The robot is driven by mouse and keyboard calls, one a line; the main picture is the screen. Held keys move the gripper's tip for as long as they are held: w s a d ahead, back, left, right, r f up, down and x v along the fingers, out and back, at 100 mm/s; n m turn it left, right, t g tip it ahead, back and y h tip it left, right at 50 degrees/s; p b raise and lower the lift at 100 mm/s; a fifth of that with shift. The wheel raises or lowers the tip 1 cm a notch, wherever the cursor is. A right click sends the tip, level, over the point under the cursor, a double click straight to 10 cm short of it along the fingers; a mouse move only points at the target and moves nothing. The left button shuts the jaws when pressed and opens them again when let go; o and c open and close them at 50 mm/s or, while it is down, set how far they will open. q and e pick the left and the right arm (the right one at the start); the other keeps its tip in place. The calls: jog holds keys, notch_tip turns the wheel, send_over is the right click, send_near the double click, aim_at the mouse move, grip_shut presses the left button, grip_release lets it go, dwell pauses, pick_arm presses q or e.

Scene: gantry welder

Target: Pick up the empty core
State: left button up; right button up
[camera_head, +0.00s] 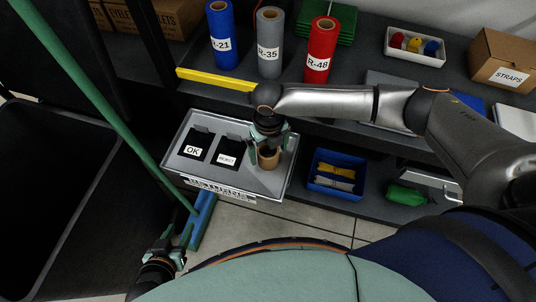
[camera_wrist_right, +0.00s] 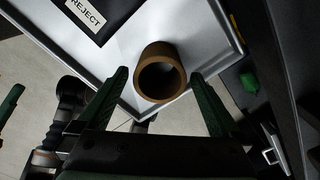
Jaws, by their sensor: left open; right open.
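The empty core (camera_head: 268,158) is a short brown cardboard tube. It stands on the bare right part of the grey metal tray (camera_head: 272,184), beside the slot labelled REJECT. In the right wrist view the core (camera_wrist_right: 161,72) shows its open, hollow end. My right gripper (camera_head: 268,146) is at the core, partly in front of it. In the wrist view its two green fingers (camera_wrist_right: 161,80) are open, one on each side of the core with gaps between. My left gripper (camera_head: 181,236) is open and empty, low at the left, near the blue broom head.
Blue, grey and red rolls (camera_head: 269,42) stand on the shelf above. A blue bin (camera_head: 336,174) with yellow and grey items sits right of the tray. A green broom handle (camera_head: 98,110) crosses the left. A yellow bar (camera_head: 216,80) lies along the shelf edge.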

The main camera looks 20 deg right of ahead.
jog(key=shift+f, duration=0.95)
jog(key=c, duration=1.3)
jog(key=shift+r, duration=0.15)
